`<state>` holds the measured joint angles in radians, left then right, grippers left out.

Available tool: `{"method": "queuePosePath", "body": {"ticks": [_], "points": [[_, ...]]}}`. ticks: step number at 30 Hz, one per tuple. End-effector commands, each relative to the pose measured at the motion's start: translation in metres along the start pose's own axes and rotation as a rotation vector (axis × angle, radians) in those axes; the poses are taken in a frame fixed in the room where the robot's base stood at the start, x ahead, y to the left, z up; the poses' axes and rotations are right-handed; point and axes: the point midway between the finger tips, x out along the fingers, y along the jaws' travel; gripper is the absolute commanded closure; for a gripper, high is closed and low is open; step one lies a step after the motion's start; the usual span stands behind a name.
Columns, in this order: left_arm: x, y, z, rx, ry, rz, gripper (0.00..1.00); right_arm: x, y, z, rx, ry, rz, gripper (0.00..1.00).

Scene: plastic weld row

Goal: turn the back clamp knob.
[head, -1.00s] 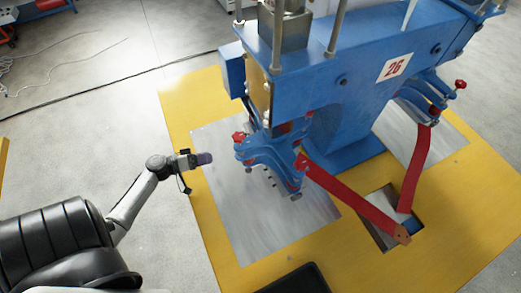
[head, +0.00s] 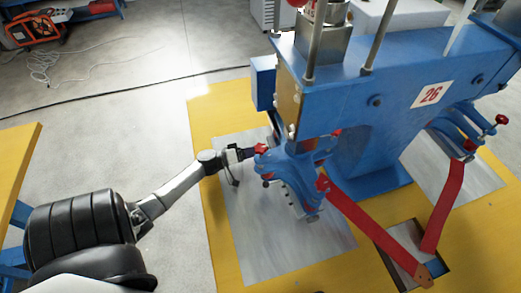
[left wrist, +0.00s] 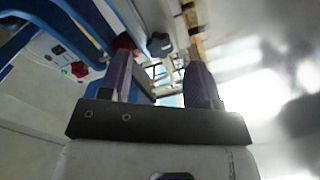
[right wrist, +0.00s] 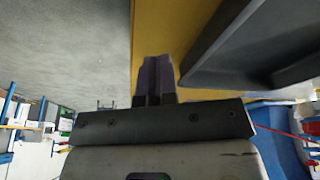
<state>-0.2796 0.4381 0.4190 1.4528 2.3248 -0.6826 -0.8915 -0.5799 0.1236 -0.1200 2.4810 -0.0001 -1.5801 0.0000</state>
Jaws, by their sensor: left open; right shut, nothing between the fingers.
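A red knob (head: 261,148) sticks out at the left end of the blue clamp (head: 295,170) under the press. My left gripper (head: 246,153) is right beside this knob in the head view; whether they touch cannot be told. In the left wrist view my left gripper (left wrist: 160,62) is open, with a dark red knob (left wrist: 124,42) near the tip of its left finger, not clearly between the fingers. Another red knob (head: 323,184) sits on the clamp's right side. My right gripper (right wrist: 156,75) is shut and empty; it is out of the head view.
The blue machine (head: 350,85) marked 26 stands on a yellow base (head: 210,110) with grey plates. Red bars (head: 370,225) run out in front. Another clamp with a red knob (head: 502,120) is at right. A dark ledge (right wrist: 240,60) is close to my right gripper.

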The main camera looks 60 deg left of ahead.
Motion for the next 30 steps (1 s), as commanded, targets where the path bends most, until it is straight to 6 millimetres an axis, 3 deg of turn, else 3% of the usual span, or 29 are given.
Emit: {"method": "queuePosePath", "body": {"ticks": [9, 21, 30], "points": [[0.031, 0.000, -0.001, 0.001, 0.000, 0.001, 0.43, 0.001, -0.002, 0.000, 0.006, 0.001, -0.005, 1.00], [0.035, 0.000, 0.000, 0.000, 0.000, 0.000, 0.43, 0.001, -0.002, 0.000, 0.007, 0.000, -0.006, 1.00], [0.035, 0.000, 0.000, 0.000, 0.000, 0.000, 0.70, 0.001, -0.001, 0.000, 0.001, -0.001, -0.001, 1.00]]}}
